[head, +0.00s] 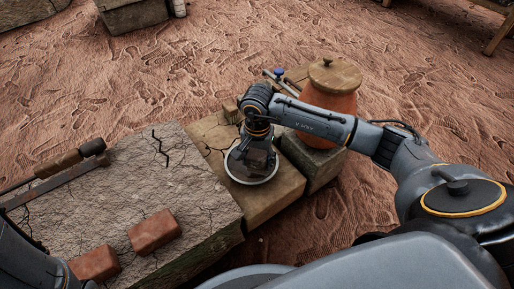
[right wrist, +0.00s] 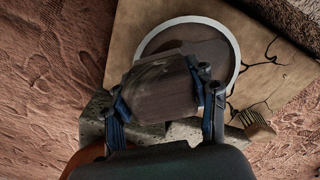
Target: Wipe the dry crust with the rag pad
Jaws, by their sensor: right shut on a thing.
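My right gripper (right wrist: 165,92) is shut on a brown, block-shaped rag pad (right wrist: 160,85), one finger on each side of it. In the head view the gripper (head: 256,150) points down over a round, white-rimmed dish (head: 231,170). The dry crust seems to be the dark brown surface inside this dish; it shows in the right wrist view (right wrist: 208,45). The pad overlaps the near part of the dish in the wrist view; I cannot tell whether it touches the crust. Of my left arm only a link shows at lower left; its gripper is out of sight.
The dish stands on a cracked tan block (head: 265,203). Left of it is a cracked grey slab with two red bricks (head: 154,231) and a wooden-handled tool (head: 70,159). A lidded orange pot (head: 332,103) stands behind my right forearm. A small brush (right wrist: 258,130) lies near the dish.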

